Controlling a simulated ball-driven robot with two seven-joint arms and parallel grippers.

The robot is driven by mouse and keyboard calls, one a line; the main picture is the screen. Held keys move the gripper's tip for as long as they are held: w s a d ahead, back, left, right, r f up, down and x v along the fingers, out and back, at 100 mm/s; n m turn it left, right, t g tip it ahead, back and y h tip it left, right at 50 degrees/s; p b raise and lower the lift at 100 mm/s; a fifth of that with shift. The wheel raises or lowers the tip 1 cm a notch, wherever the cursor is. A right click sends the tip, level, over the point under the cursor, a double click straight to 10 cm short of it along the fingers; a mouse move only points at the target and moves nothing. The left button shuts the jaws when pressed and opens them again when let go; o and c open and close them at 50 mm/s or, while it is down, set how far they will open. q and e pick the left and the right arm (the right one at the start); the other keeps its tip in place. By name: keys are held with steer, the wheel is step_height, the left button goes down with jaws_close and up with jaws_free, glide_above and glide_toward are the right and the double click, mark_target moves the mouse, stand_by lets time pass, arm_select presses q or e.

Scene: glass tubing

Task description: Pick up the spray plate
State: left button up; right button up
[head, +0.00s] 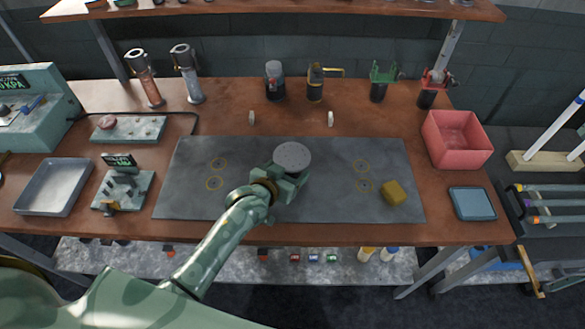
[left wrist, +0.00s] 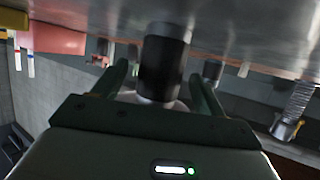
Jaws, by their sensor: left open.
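The spray plate, which I take to be the pale grey round disc (head: 292,156), shows above the middle of the dark mat in the head view. My left gripper (head: 286,180) is at its near side, with the disc hiding part of the jaws. In the left wrist view, which looks upside down, a black cylinder (left wrist: 162,65) stands between the two spread fingers of my left gripper (left wrist: 163,75). A pale rounded part (left wrist: 150,98) adjoins the cylinder, partly hidden by the palm. The jaws are open; I cannot tell whether they touch the cylinder. My right gripper is out of view.
The dark mat (head: 330,205) has a yellow block (head: 393,192) at its right. Two small pale discs (head: 331,118) stand upright behind it. A red bin (head: 457,139) and blue tray (head: 473,203) are at right, a grey tray (head: 53,187) at left. Holders line the back.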

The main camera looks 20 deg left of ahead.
arm_select(q)
steer(key=shift+w+f, duration=0.1)
steer(key=shift+w, duration=0.15)
steer(key=c, duration=1.3)
steer(key=shift+o, duration=0.2)
steer(key=shift+r, duration=0.2)
